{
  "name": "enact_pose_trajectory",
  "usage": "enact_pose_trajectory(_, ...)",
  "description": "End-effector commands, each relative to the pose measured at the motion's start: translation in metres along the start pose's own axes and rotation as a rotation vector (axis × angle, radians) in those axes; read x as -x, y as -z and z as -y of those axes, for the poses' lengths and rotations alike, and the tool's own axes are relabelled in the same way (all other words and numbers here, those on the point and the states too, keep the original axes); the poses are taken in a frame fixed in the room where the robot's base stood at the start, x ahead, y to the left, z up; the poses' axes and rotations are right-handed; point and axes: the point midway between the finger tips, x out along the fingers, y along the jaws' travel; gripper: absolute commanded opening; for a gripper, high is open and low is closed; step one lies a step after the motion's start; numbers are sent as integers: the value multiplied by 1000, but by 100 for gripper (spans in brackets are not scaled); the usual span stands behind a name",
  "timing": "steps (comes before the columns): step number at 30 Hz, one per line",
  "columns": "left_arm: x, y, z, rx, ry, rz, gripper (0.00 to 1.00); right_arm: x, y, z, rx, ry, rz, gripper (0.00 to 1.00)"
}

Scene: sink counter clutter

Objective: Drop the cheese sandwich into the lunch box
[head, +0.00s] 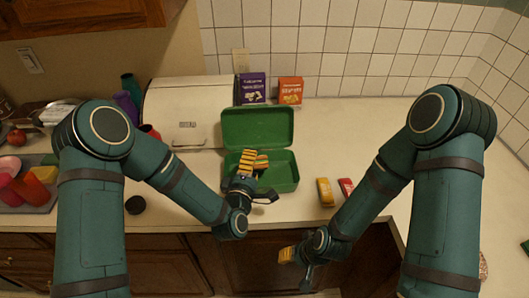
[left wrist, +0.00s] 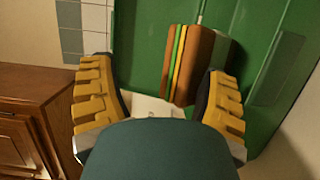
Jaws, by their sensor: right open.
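The green lunch box (head: 285,178) stands open on the counter with its lid (head: 258,125) raised at the back. My left gripper (head: 253,167) is over the box's tray. In the left wrist view its yellow-padded fingers (left wrist: 158,95) are spread wide. The cheese sandwich (left wrist: 183,65), with brown bread and yellow, green and red layers, stands on edge inside the green lunch box (left wrist: 140,50). It is beyond and between the fingers, nearer the right finger, with a clear gap on the left. In the head view my gripper mostly hides it. My right gripper (head: 287,256) is open and empty below the counter edge.
A cream bread box (head: 188,110) stands left of the lunch box. Purple (head: 252,88) and orange (head: 290,91) packets stand behind it. A yellow item (head: 325,192) and a red item (head: 346,187) lie to the right.

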Motion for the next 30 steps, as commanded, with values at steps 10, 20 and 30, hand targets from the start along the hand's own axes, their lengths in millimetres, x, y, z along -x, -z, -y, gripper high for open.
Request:
enact_pose_trajectory(10, 0, 0, -8, 0, -3, -1, 75, 0, 0, 0, 0, 0, 0, 47)
enact_pose_trajectory(20, 0, 1, -63, 0, -5, -1, 75, 0, 0, 0, 0, 0, 0, 47)
enact_pose_trajectory(30, 0, 0, -98, 0, 0, 0, 75, 0, 0, 0, 0, 0, 0, 47)
